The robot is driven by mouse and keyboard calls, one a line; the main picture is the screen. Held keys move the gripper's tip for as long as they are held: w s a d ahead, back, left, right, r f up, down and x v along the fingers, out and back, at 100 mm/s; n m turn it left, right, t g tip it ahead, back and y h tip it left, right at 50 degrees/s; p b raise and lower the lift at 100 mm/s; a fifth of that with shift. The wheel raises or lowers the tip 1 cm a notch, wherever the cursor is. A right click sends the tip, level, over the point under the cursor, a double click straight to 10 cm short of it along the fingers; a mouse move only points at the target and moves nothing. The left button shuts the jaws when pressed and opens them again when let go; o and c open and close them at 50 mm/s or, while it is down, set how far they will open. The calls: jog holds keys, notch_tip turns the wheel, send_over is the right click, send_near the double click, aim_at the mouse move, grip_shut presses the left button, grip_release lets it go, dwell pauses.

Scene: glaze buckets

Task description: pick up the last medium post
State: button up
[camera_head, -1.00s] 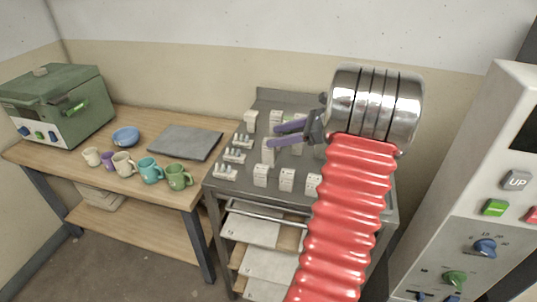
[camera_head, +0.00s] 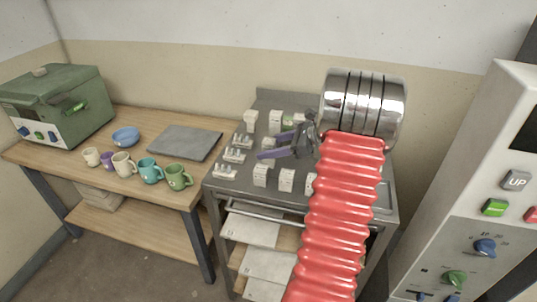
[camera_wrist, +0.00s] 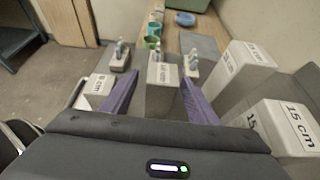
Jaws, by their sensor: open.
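The medium post (camera_wrist: 161,98), a pale block labelled 10 cm, stands upright between the two purple fingers of my gripper (camera_wrist: 158,78) in the wrist view. The fingers are open, one on each side, with a gap visible on the left. In the head view, this post (camera_head: 268,142) is partly hidden behind the near finger of my gripper (camera_head: 266,147) on the grey metal cart (camera_head: 222,190).
Taller 15 cm posts (camera_wrist: 245,72) stand close on the right in the wrist view. A short post (camera_wrist: 98,88) stands at left. Small pronged stands (camera_head: 225,172) line the cart's left side. Mugs (camera_head: 150,171) stand on the wooden table.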

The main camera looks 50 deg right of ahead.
jog(key=shift+x, duration=2)
jog(key=shift+c, duration=0.4)
jog(key=shift+r, duration=0.1)
grip_shut()
notch_tip(320, 180, up, 10)
